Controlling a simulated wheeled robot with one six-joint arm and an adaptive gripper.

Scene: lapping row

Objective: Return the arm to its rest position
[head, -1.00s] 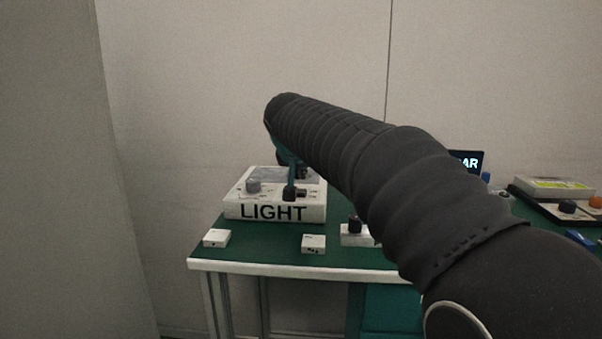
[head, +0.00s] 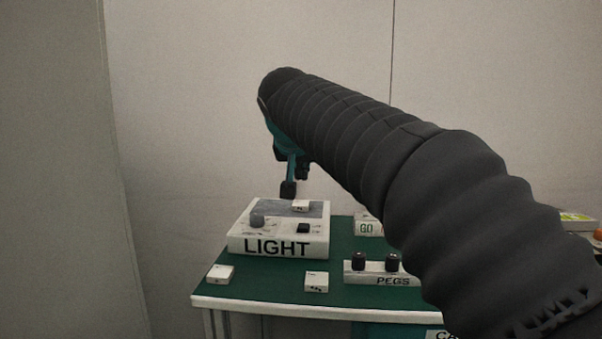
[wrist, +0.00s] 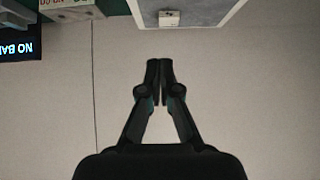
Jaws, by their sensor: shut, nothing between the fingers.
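My gripper (wrist: 159,80) is shut with nothing between its fingertips in the wrist view, with the plain wall behind it. In the head view my gripper (head: 288,190) hangs in the air above the back of the white LIGHT box (head: 240,243), apart from it. My dark, ribbed arm reaches from the lower right toward the upper middle and hides part of the bench.
The green bench (head: 260,288) holds two small white blocks (head: 220,274) (head: 316,281) at its front, a PEGS block (head: 362,279) with black knobs, and a GO block (head: 366,228). A dark display (wrist: 18,42) shows in the wrist view. Left of the bench is a grey panel (head: 60,170).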

